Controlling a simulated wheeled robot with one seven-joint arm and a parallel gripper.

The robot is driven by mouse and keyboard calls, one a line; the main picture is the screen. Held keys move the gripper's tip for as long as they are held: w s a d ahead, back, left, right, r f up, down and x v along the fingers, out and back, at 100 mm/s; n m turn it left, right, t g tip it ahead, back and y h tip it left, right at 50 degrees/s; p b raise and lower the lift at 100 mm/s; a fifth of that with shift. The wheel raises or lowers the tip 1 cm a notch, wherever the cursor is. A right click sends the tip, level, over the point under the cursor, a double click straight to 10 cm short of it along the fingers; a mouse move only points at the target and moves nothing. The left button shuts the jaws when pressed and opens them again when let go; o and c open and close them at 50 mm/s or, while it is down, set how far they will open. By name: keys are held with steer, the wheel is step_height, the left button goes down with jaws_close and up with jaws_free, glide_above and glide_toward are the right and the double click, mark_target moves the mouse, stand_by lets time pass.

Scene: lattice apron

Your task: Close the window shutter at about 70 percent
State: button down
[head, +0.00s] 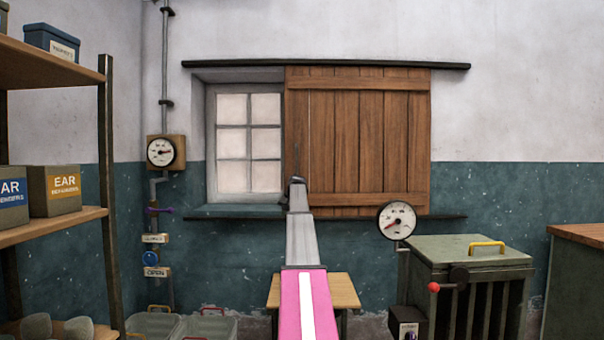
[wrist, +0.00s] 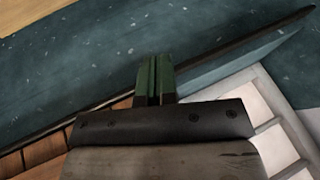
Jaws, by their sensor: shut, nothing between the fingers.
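The window shutter (head: 358,130) is a brown plank panel hanging under a dark top rail (head: 330,65). It stands to the right of the visible panes of the white-framed window (head: 248,140), which are uncovered. Its planks also show at the lower left of the wrist view (wrist: 42,152). My gripper (head: 297,181) is in front of the shutter's lower left edge in the head view; whether it touches cannot be told. In the wrist view its green fingers (wrist: 156,75) are together and empty. A thin dark upright piece, perhaps a handle, shows just above the gripper, partly hidden.
A dark lower rail (head: 440,217) runs below the shutter. A gauge (head: 397,220) and a green cabinet (head: 470,262) stand at the right. A small wooden table (head: 345,290) is below the window. Shelves (head: 50,222) fill the left. Wall right of the shutter is clear.

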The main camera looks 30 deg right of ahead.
mark_target(302, 171)
steer(key=d+r+m+t, duration=0.1)
steer(key=d+r, duration=0.9)
steer(key=r, duration=0.3)
steer(key=d+r+t, duration=0.1)
steer(key=d+r, duration=0.8)
steer(key=r, duration=0.4)
steer(key=w+a+f, duration=0.1)
steer(key=w+f, duration=0.1)
steer(key=w+a+f, duration=0.1)
steer(key=w+f, duration=0.1)
steer(key=w, duration=0.1)
steer(key=w+a+f, duration=0.1)
steer(key=w+f, duration=0.2)
steer(key=shift+w+a, duration=0.1)
steer(key=shift+a, duration=0.2)
